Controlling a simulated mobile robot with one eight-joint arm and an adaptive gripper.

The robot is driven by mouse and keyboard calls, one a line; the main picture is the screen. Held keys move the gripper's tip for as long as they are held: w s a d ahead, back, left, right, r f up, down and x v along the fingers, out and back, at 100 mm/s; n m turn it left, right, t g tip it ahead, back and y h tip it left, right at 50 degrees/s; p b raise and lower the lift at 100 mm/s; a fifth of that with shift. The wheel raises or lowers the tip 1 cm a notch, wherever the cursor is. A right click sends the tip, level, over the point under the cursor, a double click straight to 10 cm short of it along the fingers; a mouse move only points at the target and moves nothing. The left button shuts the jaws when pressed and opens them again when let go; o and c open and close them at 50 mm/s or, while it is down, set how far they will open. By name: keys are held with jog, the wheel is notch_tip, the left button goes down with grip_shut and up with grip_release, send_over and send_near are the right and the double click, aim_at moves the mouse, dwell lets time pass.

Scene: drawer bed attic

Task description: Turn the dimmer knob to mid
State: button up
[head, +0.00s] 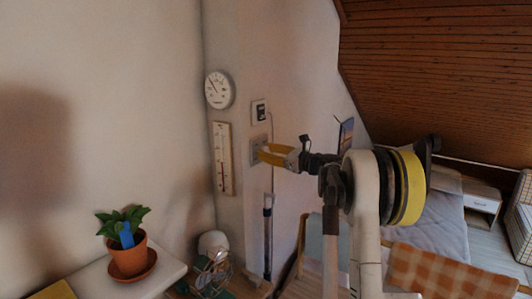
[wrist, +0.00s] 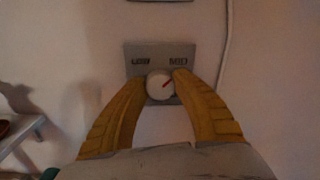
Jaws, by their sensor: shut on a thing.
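In the head view my gripper (head: 262,153) reaches left to the wall plate (head: 257,142); the knob itself is hidden there by the fingers.
A second wall plate (head: 260,112) is above, with a cable running down beside it. A round dial (head: 219,89) and a thermometer (head: 223,158) hang to the left. A potted plant (head: 127,252) stands on a white ledge below left. A bed (head: 436,222) is at right.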

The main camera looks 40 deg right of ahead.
dwell(0.3)
jog(key=o, duration=1.2)
jog(key=v, duration=1.2)
jog(key=shift+a, duration=0.1)
